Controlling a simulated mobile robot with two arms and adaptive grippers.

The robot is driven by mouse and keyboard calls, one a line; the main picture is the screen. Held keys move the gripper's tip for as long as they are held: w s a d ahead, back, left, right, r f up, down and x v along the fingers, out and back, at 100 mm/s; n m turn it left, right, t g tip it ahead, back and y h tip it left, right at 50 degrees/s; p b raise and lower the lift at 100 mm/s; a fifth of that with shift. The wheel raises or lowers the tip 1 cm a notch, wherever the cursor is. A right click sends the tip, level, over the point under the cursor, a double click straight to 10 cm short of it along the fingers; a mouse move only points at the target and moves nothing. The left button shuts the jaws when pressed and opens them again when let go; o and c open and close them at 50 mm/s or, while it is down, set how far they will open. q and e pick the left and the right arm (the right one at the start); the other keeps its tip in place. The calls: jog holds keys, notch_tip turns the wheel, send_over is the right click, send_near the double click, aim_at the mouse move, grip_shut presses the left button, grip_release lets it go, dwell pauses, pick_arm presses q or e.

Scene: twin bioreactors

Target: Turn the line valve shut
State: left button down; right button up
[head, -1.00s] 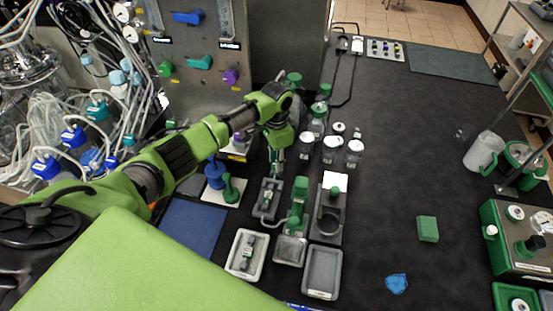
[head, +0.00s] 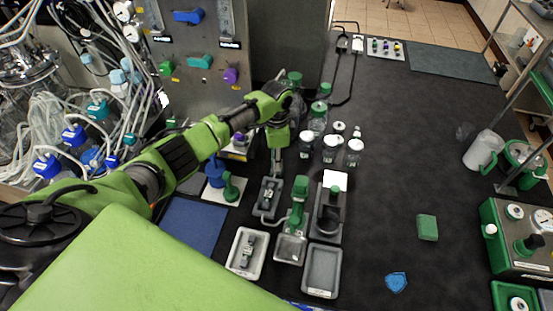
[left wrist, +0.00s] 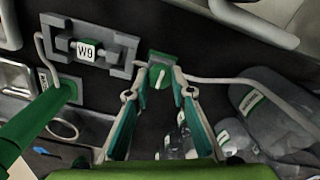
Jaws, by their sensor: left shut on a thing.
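The line valve (left wrist: 160,76) shows in the left wrist view as a small green block with a pale mark, on a grey line at the top middle. My left gripper (left wrist: 165,80) has a fingertip on each side of it and is shut on it. In the head view my left gripper (head: 275,163) points down at the bench behind the grey fixture, and the valve is hidden there. My right gripper is not in view.
A grey fixture with a W9 tag (left wrist: 86,49) sits beside the valve. A green post (left wrist: 40,122) stands to its left and clear bottles (left wrist: 265,110) to its right. White-lidded jars (head: 331,147) and trays (head: 321,270) are near. The bench's right middle is mostly clear.

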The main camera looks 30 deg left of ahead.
pick_arm(q)
jog(key=shift+w+r, duration=0.1)
jog(key=c, duration=1.8)
grip_release()
notch_tip(320, 180, up, 12)
